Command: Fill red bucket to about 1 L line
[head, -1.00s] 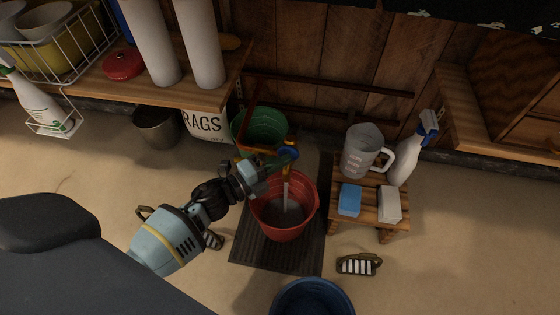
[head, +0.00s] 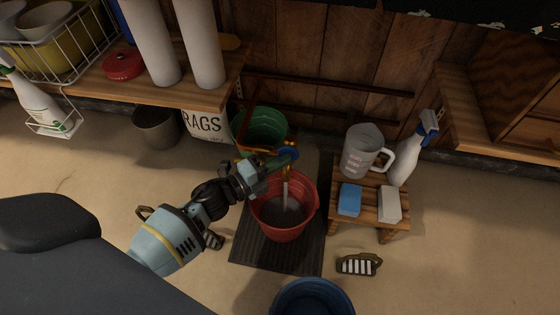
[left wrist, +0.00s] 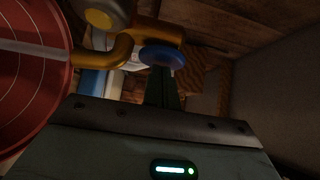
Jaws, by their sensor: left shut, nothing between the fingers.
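The red bucket (head: 285,232) stands upright on a dark ribbed mat, and its rim fills the left of the left wrist view (left wrist: 45,110). A stream of water (head: 285,192) falls into it from a brass tap (head: 286,153), and greyish water covers its bottom. The level against any line cannot be read. The tap's spout (left wrist: 122,48) and blue handle (left wrist: 162,56) show in the left wrist view. My left gripper (head: 268,166) is shut and empty, its fingertips at the blue handle; contact cannot be told. My right gripper is not in view.
A green bucket (head: 262,124) stands behind the tap. A small wooden stool (head: 372,214) at right holds a clear jug (head: 362,150), a spray bottle (head: 408,158), a blue sponge (head: 349,198) and a pale block (head: 389,204). A brush (head: 358,264) and a blue bucket (head: 312,300) are in front.

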